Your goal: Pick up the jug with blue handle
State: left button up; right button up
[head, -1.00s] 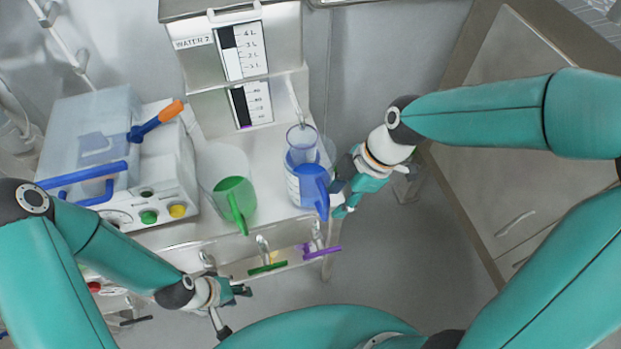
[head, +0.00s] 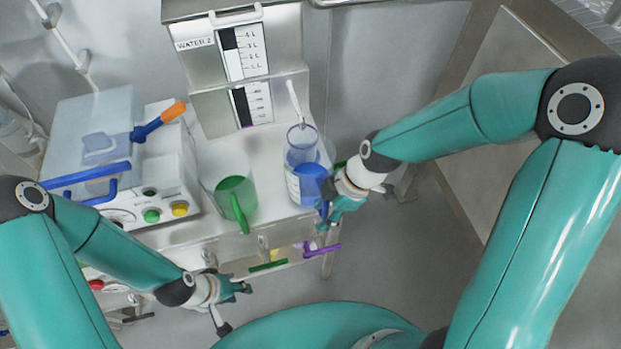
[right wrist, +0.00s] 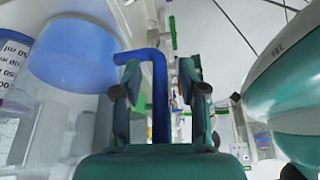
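The jug with blue handle (head: 306,178) stands upright at the right end of the white bench, clear with a blue lower part. My right gripper (head: 331,212) is at its handle side and partly hides the handle in the head view. In the right wrist view the jug (right wrist: 85,60) is at the left. My left gripper (head: 242,288) is low, away from the jug, too small to read.
A jug with green handle (head: 235,195) stands left of the blue one. The water dispenser (head: 235,60) is behind them. A boxy device (head: 95,140) with blue and orange levers is at the left. Green (head: 268,266) and purple (head: 322,250) valve handles are at the bench front.

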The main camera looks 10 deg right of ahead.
grip_shut()
jog(key=shift+r, duration=0.1)
dwell(0.3)
